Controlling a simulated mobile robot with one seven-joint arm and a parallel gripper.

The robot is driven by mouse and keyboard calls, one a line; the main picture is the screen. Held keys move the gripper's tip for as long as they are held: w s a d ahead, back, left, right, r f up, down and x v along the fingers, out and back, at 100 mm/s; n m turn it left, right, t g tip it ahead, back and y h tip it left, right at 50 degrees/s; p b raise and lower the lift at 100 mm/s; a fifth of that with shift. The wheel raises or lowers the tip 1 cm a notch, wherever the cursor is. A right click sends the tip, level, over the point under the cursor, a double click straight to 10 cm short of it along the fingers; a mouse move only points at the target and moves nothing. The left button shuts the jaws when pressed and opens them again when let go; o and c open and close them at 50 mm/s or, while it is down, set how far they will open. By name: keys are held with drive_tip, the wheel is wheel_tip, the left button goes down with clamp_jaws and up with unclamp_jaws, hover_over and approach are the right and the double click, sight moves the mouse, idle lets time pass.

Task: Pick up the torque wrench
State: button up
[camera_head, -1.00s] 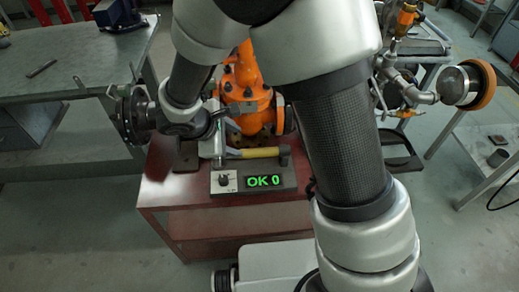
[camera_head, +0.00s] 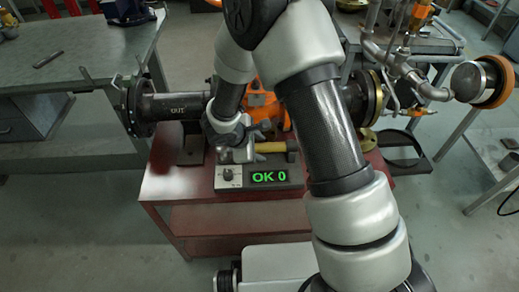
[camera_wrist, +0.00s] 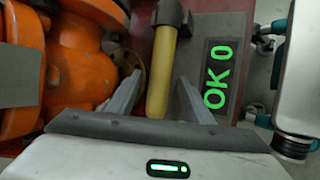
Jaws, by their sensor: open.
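A tool with a yellow handle (camera_head: 270,147) and a dark block-like end lies along the back of a grey box with a green "OK 0" display (camera_head: 269,176). It appears to be the torque wrench. The yellow handle also shows upright in the wrist view (camera_wrist: 161,70), its dark end at the top. My gripper (camera_wrist: 159,80) is open, with one finger on each side of the handle. The fingers do not visibly press on it. In the head view my gripper (camera_head: 246,152) is over the left part of the tool, hiding that end.
The box stands on a red cart (camera_head: 170,190). An orange valve body (camera_wrist: 80,55) is close on the gripper's left in the wrist view. A dark flanged pipe (camera_head: 175,108) marked "OUT" is left of my arm. A grey workbench (camera_head: 80,75) stands at left.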

drive_tip(key=shift+w+d+f, duration=0.25)
drive_tip(key=shift+w+f, duration=0.05)
drive_tip(key=shift+f, duration=0.15)
clamp_jaws()
drive_tip(key=shift+r, duration=0.15)
